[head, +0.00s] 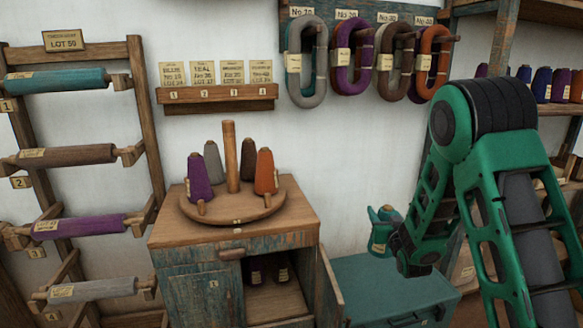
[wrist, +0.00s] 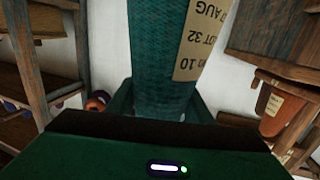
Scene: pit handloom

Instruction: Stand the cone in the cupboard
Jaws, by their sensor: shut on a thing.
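A teal cone of yarn (wrist: 163,50) with a cream paper label fills the top middle of the wrist view. My gripper (wrist: 160,105) is shut on it, with a finger at each side. In the head view the teal cone (head: 381,236) is small and partly hidden by my gripper (head: 388,246), out in the air right of the cupboard. The wooden cupboard (head: 232,240) has worn blue paint. Its left door is shut and its right door (head: 328,288) stands open. Dark labelled cones (head: 282,270) stand inside, at the back of the open compartment.
A round wooden stand (head: 235,212) with a post and several cones sits on the cupboard top. A teal chest (head: 385,285) stands on the floor below my gripper. Yarn hanks (head: 350,60) hang above. A roller rack (head: 145,120) is at left; shelves (head: 555,108) are at right.

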